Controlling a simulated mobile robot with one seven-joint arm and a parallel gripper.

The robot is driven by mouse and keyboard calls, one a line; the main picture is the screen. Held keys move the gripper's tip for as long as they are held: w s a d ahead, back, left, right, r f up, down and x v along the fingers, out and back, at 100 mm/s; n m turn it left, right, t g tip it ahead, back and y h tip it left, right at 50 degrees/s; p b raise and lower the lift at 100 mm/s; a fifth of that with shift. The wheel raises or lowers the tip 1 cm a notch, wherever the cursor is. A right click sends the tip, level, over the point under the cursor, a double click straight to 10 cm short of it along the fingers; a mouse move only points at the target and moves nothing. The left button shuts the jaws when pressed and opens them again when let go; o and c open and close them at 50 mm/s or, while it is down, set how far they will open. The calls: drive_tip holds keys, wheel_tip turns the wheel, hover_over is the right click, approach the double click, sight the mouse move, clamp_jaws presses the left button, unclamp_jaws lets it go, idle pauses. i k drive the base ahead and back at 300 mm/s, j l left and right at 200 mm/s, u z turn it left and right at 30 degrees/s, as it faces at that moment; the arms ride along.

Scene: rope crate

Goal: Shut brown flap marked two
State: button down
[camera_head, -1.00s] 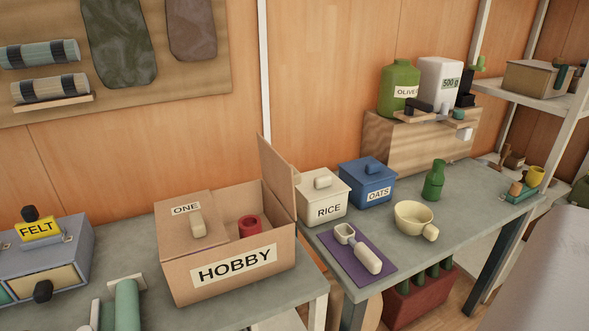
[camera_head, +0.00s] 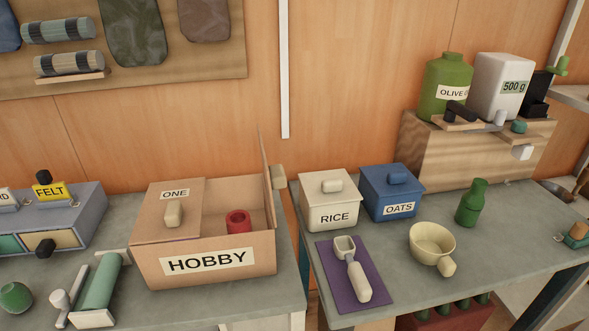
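A brown cardboard box (camera_head: 150,268) labelled HOBBY stands on the left table. Its left flap (camera_head: 190,195), marked ONE, lies flat and shut, with a beige handle on it. Its right flap (camera_head: 264,165) stands upright and open along the right side, seen nearly edge-on. A beige handle (camera_head: 278,177) shows on that flap's outer side. Any marking on the right flap is hidden from this side. A red ring-shaped roll (camera_head: 238,222) sits inside the open right half. My gripper is not in view.
Right of the box, past a gap between tables, are a RICE canister (camera_head: 328,208), a blue OATS canister (camera_head: 390,203), a scoop (camera_head: 352,270) on a purple mat, and a cream cup (camera_head: 432,245). A green roller (camera_head: 98,285) lies left of the box. A grey FELT drawer unit (camera_head: 85,222) stands behind it.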

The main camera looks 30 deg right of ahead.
sight(275, 175)
drive_tip(key=l, duration=0.5)
drive_tip(key=k+l, duration=0.1)
drive_tip(key=l, duration=0.4)
drive_tip(key=l+u, duration=0.3)
drive_tip(key=k+l+u, duration=0.1)
drive_tip(key=u, duration=0.2)
drive_tip(key=l, duration=0.1)
